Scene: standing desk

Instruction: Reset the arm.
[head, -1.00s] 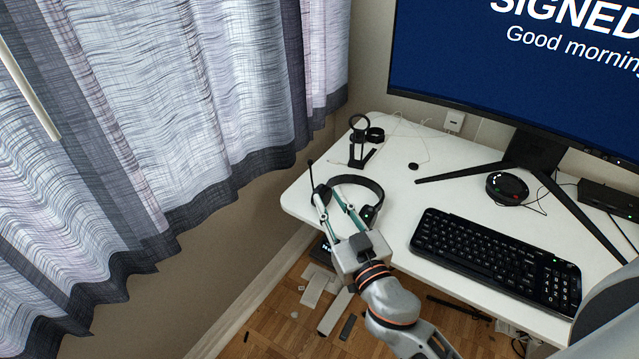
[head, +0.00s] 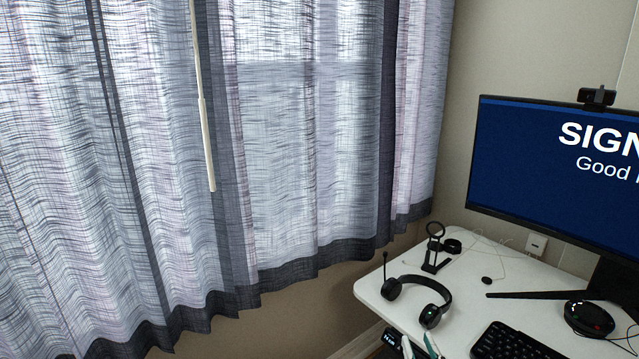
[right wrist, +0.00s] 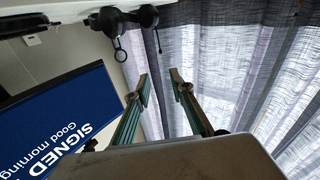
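My right gripper (head: 415,340) shows only by its green-and-grey fingers at the bottom edge of the head view, beside the desk's near left edge. In the right wrist view its two fingers (right wrist: 163,88) stand apart with nothing between them, so it is open. A black headset (head: 440,287) with a microphone boom lies on the white desk, just above the fingers in the head view. It also shows at the top of the right wrist view (right wrist: 108,21). My left gripper is not in view.
The white desk (head: 463,311) carries a headset stand (head: 435,250), a keyboard (head: 510,345), a round black device (head: 588,318) and a monitor (head: 540,170) with a webcam (head: 597,96). Curtains (head: 290,130) hang along the left. A pale wand (head: 205,130) hangs before them.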

